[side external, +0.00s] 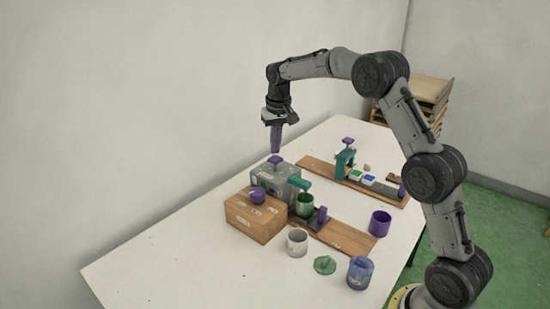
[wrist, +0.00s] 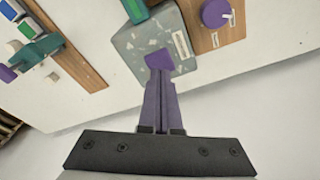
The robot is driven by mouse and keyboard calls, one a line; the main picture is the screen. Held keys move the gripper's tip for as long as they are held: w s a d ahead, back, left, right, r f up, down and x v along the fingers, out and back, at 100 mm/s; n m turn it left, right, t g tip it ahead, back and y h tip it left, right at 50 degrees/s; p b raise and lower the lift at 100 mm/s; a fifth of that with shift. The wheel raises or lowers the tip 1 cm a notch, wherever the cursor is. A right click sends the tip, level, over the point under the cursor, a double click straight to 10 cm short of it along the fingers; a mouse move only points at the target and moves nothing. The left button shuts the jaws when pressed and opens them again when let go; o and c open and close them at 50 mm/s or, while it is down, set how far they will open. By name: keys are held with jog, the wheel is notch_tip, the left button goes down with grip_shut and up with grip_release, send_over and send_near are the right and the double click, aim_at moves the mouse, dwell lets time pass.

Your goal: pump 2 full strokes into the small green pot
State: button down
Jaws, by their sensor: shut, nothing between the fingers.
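The pump is a grey speckled block (side external: 268,178) with a teal spout (side external: 300,184) and a purple plunger head (side external: 275,160) on top. The small green pot (side external: 305,205) stands under the spout end on a dark strip. My gripper (side external: 275,151) is shut and empty, pointing down just above the plunger head; I cannot tell whether they touch. In the wrist view my shut purple fingers (wrist: 160,88) overlap the plunger head (wrist: 158,61), with the speckled block (wrist: 150,40) behind. The pot is not clear there.
A wooden box (side external: 250,221) with a purple knob (side external: 257,196) stands beside the pump. A white pot (side external: 297,243), green lid (side external: 325,265), blue pot (side external: 360,273) and purple pot (side external: 380,223) stand nearby. A teal press (side external: 345,163) stands farther back. The table's left front is clear.

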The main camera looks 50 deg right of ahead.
aim_at(276, 158)
jog(key=shift+f, duration=0.35)
jog(key=shift+f, duration=2)
jog(key=shift+r, duration=2.35)
jog(key=shift+r, duration=0.1)
jog(key=shift+r, duration=2.4)
